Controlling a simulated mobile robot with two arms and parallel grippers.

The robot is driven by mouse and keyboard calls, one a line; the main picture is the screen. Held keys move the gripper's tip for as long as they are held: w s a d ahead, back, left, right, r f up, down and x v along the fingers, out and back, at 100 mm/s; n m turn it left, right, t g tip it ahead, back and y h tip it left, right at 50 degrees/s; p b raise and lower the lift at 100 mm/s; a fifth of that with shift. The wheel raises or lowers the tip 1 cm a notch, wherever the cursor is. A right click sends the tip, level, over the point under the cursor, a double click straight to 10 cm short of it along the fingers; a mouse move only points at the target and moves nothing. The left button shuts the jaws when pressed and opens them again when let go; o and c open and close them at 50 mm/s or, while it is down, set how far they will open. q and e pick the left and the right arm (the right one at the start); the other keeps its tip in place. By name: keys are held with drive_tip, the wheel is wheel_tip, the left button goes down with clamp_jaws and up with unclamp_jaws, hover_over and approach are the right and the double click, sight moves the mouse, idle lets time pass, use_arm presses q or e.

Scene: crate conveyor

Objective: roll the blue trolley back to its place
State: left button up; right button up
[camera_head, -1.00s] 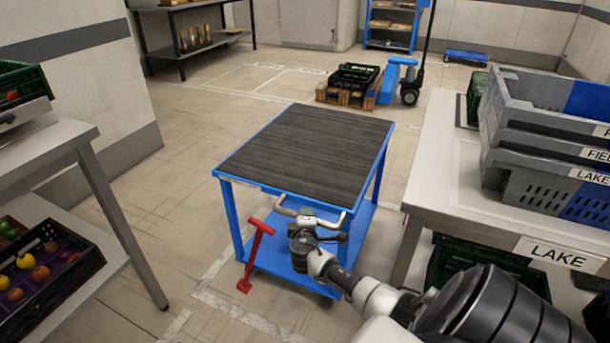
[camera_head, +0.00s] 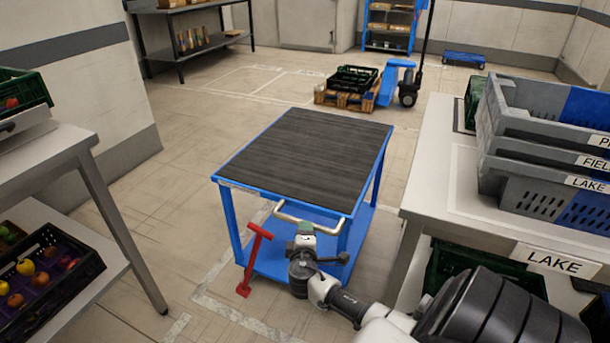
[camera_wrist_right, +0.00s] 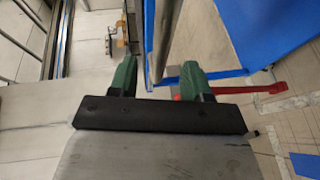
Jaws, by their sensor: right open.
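The blue trolley (camera_head: 229,215) stands in the middle of the floor, with a dark ribbed top (camera_head: 305,160) and a silver handle (camera_head: 325,229) on its near side. The red lever (camera_head: 254,260) stands at its near left corner. My right gripper (camera_head: 303,236) is just below and in front of the handle. In the right wrist view, the open green fingers of my right gripper (camera_wrist_right: 158,76) point toward the handle bar (camera_wrist_right: 165,40), which runs into the gap between them; whether they touch it I cannot tell. My left gripper is out of view.
A table (camera_head: 430,195) with stacked grey and blue crates (camera_head: 520,165) stands close on the right. A table (camera_head: 40,150) with fruit crates is on the left. A pallet (camera_head: 340,98) with a black crate stands behind the trolley. Floor markings (camera_head: 275,80) lie in open floor at the back.

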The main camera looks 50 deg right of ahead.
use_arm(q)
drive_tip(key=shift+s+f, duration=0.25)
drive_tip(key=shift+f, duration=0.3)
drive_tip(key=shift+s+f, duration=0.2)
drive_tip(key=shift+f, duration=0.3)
use_arm(e)
drive_tip(key=shift+v, duration=2.15)
